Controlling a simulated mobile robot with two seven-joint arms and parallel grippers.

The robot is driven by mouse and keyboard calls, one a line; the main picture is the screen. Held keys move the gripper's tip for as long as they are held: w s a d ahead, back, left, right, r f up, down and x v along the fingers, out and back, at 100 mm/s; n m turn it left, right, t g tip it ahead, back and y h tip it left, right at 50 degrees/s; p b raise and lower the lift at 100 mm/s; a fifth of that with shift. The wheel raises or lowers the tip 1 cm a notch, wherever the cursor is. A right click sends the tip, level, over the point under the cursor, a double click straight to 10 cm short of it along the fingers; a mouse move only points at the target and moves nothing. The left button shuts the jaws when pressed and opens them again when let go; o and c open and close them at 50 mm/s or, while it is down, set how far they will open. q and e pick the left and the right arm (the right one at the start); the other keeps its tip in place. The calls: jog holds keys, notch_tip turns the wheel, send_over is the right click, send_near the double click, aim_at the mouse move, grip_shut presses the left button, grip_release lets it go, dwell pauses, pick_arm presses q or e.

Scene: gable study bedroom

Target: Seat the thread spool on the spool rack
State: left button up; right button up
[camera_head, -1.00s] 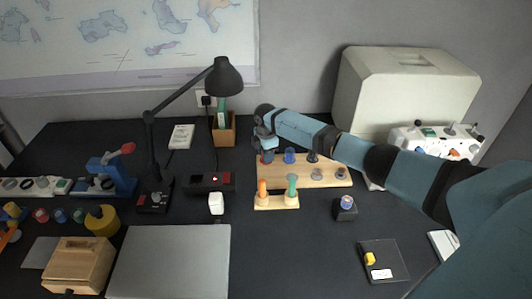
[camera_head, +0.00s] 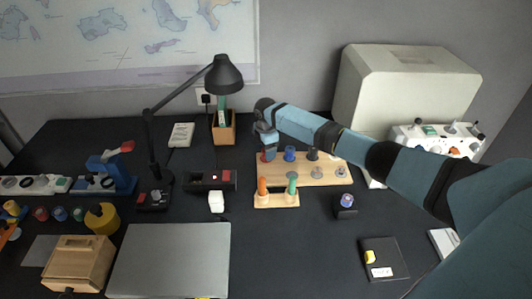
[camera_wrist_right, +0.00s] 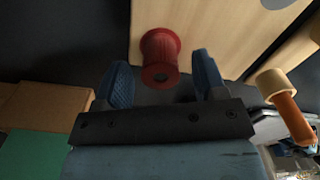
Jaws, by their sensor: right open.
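A red thread spool (camera_head: 268,156) stands at the back left corner of the wooden spool rack (camera_head: 328,180). In the right wrist view the red spool (camera_wrist_right: 160,58) shows between my two blue fingertips, with dark gaps on both sides, over the corner of the pale board (camera_wrist_right: 215,25). My right gripper (camera_head: 269,142) is open just above and around the spool and holds nothing. I cannot tell whether a peg runs through the spool. A blue spool (camera_head: 290,153) and a dark piece (camera_head: 312,154) stand to its right on the rack. My left gripper is not in view.
A small wooden stand with orange and green handles (camera_head: 292,184) sits in front of the rack. A dark block with a pale blue-topped piece (camera_head: 346,201) is at front right. A pencil box (camera_head: 224,130) and black lamp (camera_head: 224,76) stand behind left.

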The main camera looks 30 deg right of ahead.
notch_tip(320, 180, up, 12)
jog(key=shift+f+p, duration=0.15)
jog(key=shift+p, duration=0.3)
